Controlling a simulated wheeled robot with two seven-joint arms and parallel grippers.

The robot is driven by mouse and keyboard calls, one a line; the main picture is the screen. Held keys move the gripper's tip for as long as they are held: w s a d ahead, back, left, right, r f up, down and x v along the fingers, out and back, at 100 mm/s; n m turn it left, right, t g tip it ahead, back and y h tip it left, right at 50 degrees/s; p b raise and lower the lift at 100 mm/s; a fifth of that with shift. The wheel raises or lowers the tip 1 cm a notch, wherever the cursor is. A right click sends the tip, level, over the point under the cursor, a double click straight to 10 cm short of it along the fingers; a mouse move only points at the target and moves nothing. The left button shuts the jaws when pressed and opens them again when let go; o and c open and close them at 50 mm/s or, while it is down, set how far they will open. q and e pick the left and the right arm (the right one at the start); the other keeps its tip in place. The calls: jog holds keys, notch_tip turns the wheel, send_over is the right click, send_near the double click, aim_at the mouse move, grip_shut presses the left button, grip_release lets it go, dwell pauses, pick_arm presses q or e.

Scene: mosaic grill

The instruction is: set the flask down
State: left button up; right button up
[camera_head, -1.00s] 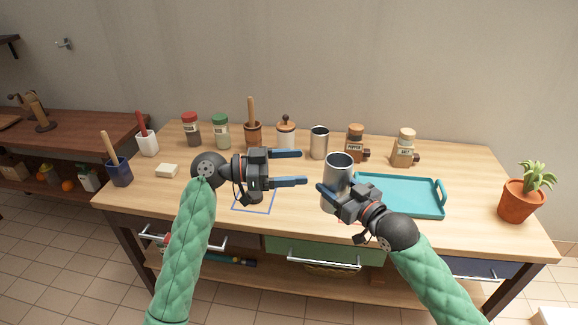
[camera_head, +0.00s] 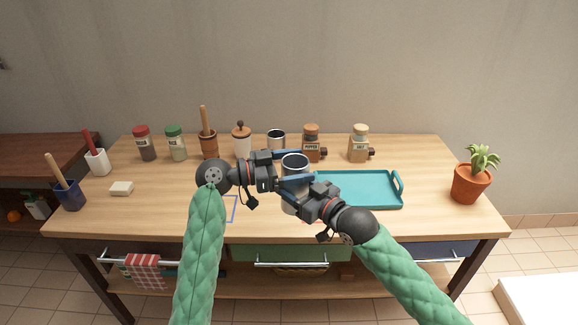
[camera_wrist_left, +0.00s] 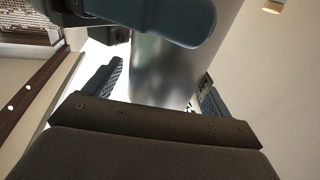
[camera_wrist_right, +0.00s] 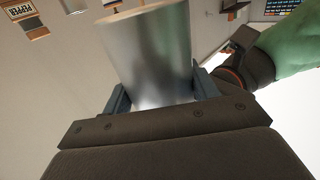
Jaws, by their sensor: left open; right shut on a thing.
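The flask (camera_head: 295,166) is a brushed steel cylinder with an open top, upright in the head view above the front middle of the table. My right gripper (camera_head: 292,184) is shut on it from the right; the flask also fills the middle of the right wrist view (camera_wrist_right: 150,55). My left gripper (camera_head: 304,167) is open, with its fingers reaching along both sides of the flask. In the left wrist view the flask (camera_wrist_left: 160,75) stands between the open left fingers. The fingers hide much of its side, and I cannot tell whether the left ones touch it.
A blue outline (camera_head: 234,208) marks the wooden tabletop (camera_head: 150,215), partly behind my left arm. A teal tray (camera_head: 397,203) lies to the right. A steel cup (camera_head: 276,137), a pepper jar (camera_head: 311,145) and a salt jar (camera_head: 359,146) stand behind. The front left is clear.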

pick_arm(q)
jog(key=c, duration=1.3)
pick_arm(e)
jog(key=o, duration=0.8)
pick_arm(q)
jog(key=shift+c, duration=0.3)
pick_arm(e)
jog(key=o, duration=0.6)
